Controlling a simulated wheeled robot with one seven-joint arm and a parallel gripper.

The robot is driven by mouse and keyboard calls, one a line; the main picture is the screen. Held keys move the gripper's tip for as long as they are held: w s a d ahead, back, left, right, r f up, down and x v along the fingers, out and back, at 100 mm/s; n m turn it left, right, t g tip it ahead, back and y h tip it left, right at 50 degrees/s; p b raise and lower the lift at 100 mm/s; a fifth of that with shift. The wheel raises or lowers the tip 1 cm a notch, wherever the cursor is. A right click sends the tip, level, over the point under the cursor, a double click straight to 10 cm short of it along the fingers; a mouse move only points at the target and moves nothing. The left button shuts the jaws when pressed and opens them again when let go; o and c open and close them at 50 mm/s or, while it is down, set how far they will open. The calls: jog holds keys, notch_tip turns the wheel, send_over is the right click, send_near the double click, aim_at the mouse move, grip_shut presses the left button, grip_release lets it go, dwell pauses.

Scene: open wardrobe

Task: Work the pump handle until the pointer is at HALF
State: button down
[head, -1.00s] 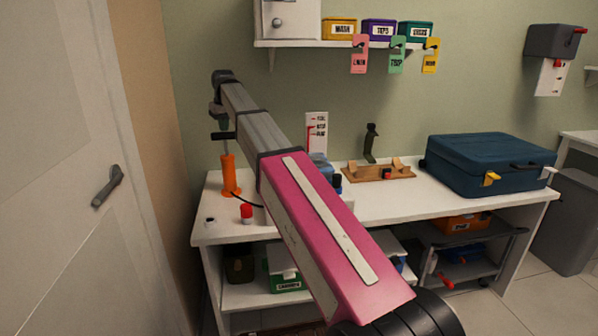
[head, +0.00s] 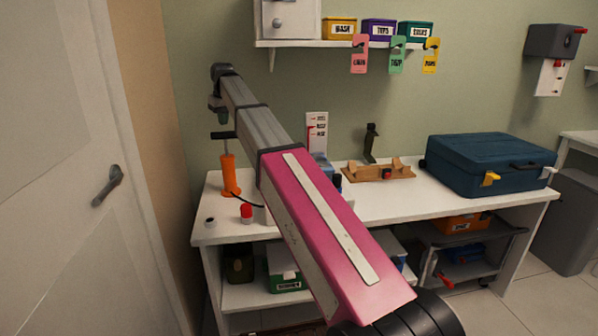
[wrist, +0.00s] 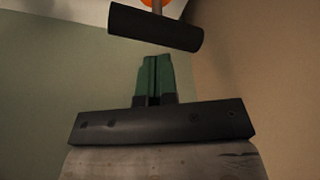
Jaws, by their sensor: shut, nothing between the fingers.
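The orange pump (head: 229,176) stands upright at the left end of the white bench. Its black crossbar handle (head: 222,135) is above the body on a thin rod; the handle also shows across the top of the wrist view (wrist: 155,28). My gripper (head: 223,119) is just above the handle, pointing down. In the wrist view its green fingers (wrist: 155,62) are shut together and empty, with the handle beyond their tips and apparently apart from them. A white gauge card (head: 317,130) with a red pointer (head: 311,128) stands behind my arm; its lettering is too small to read surely.
A red-capped item (head: 246,211) and a small round item (head: 210,222) lie near the bench front. A wooden stand (head: 379,173) and a blue case (head: 490,165) are farther right. A door (head: 60,180) is close on the left. My arm hides the bench's middle.

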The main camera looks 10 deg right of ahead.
aim_at(224, 132)
jog(key=shift+r, duration=0.15)
dwell(0.4)
notch_tip(224, 132, up, 6)
jog(key=shift+f, duration=0.1)
dwell(0.6)
